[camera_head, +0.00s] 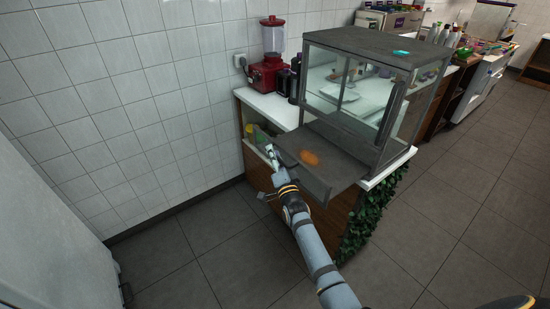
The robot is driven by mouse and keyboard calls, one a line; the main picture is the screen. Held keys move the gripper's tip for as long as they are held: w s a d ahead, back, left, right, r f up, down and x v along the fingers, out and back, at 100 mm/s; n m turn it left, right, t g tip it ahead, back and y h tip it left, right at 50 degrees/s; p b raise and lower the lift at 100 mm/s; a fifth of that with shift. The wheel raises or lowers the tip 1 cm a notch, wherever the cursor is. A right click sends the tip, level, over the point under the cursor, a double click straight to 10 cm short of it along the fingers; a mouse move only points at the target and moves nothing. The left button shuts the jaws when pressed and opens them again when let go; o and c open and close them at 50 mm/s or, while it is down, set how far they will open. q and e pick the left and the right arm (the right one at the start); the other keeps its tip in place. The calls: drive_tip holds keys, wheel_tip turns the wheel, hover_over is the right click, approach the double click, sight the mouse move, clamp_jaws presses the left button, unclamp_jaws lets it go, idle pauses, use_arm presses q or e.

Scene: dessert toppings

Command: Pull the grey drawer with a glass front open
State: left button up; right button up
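The grey drawer (322,178) juts out from the bottom of a glass-sided display case (370,95) on the counter, so it stands open. An orange-brown oval item, like a bread or pastry (310,158), lies in it. My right gripper (270,150) is at the drawer's outer left end, by the front edge, and seems to touch or nearly touch it. Its fingers are too small to tell whether they are shut on the front. The drawer's glass front is hard to make out here. My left gripper is not in view.
Green leaves (368,220) hang on the counter's front. A tiled wall is behind; the grey floor (215,240) at the front left is clear.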

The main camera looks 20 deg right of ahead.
drive_tip(key=v, duration=1.2)
drive_tip(key=s+f+n+g, duration=0.2)
drive_tip(key=f, duration=0.7)
drive_tip(key=s+f+n+g, duration=0.1)
drive_tip(key=s+f+g, duration=0.15)
drive_tip(key=f, duration=0.75)
drive_tip(key=s+d+f+n+g, duration=0.25)
drive_tip(key=s+f, duration=0.35)
drive_tip(key=f, duration=0.3)
drive_tip(key=s+d+f+n+g, duration=0.1)
drive_tip(key=s+f+n+g, duration=0.1)
drive_tip(key=s+f+g, duration=0.5)
drive_tip(key=s+d+f+n+g, duration=0.1)
drive_tip(key=s+f, duration=0.4)
drive_tip(key=s, duration=0.4)
drive_tip(key=s+d+f+n+g, duration=0.2)
drive_tip(key=s+f, duration=0.4)
drive_tip(key=s, duration=0.4)
drive_tip(key=s+d+f+n+g, duration=0.1)
drive_tip(key=s+d+f+g, duration=0.1)
drive_tip(key=s+f, duration=0.4)
drive_tip(key=s, duration=0.4)
drive_tip(key=shift+s+d+f+n+h, duration=0.15)
drive_tip(key=shift+s+f+n+h, duration=0.1)
drive_tip(key=shift+n+h, duration=0.15)
drive_tip(key=shift+w, duration=0.1)
